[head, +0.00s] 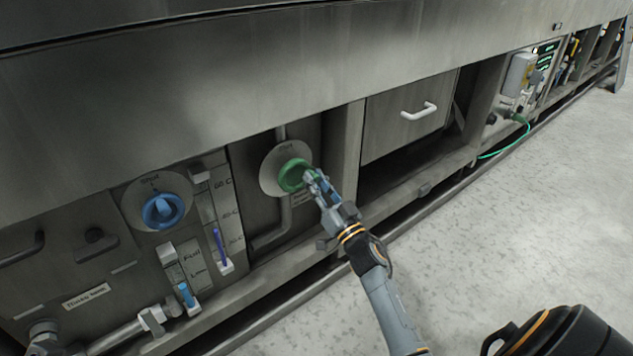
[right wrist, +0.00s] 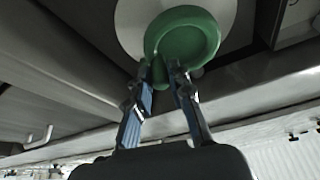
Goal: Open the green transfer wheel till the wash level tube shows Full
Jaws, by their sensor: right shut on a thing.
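The green transfer wheel (head: 293,174) sits on a pale round plate on the recessed panel of the washer. In the right wrist view, the fingertips (right wrist: 164,72) close at the handle part under the green wheel (right wrist: 188,30). The level tube (head: 186,291) marked Full and a lower mark stands at the lower left. Its light blue column is short and stays near the bottom, well below the Full mark. My left gripper is not in view.
A blue wheel (head: 163,210) sits left of the green one. A thermometer tube with a purple column (head: 219,245) stands between them. A drawer front with a white handle (head: 419,111) is at the right. The grey floor (head: 500,230) is clear.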

